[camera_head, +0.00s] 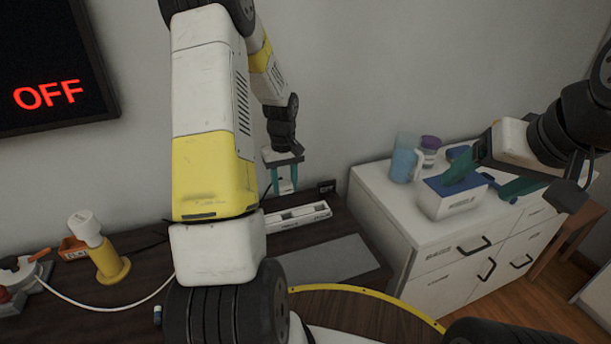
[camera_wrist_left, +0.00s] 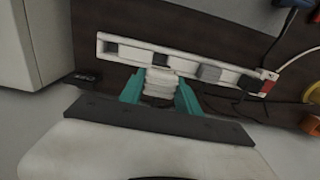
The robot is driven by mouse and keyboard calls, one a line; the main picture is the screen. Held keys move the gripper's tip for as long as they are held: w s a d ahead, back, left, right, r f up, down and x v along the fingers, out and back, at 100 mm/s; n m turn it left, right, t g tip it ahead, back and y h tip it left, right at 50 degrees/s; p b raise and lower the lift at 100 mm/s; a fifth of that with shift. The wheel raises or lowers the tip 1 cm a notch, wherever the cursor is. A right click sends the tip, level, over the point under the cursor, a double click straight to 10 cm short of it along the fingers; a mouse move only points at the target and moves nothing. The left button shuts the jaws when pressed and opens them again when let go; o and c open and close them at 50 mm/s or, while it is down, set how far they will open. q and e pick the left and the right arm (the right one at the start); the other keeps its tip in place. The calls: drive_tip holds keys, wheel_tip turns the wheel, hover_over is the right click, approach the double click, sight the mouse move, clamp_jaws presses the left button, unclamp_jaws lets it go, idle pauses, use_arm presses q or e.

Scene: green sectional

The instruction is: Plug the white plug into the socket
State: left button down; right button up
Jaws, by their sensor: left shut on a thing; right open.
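My left gripper (camera_head: 286,190) is shut on the white plug (camera_head: 286,185), above the desk near the wall. In the left wrist view the white plug (camera_wrist_left: 160,84) sits between the two teal fingers of the left gripper (camera_wrist_left: 160,92). The white power strip (camera_head: 303,217) with the sockets lies on the desk just below the gripper. In the wrist view the strip (camera_wrist_left: 228,75) runs just beyond the plug, with dark square sockets showing. I cannot tell whether the plug touches the strip. My right gripper (camera_head: 495,178) is open, over the white cabinet at the right.
A yellow stand (camera_head: 110,265) with a white top and a white cable are at the desk's left. A wall display (camera_head: 50,85) reads OFF. A grey mat (camera_head: 325,262) lies before the strip.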

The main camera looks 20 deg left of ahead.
sight(286, 198)
use_arm(q)
drive_tip(key=shift+f, duration=2.95)
drive_tip(key=shift+f, duration=2.05)
drive_tip(key=c, duration=0.8)
unclamp_jaws()
drive_tip(key=shift+o, duration=0.2)
wheel_tip(286, 198, up, 8)
drive_tip(key=shift+f, duration=0.1)
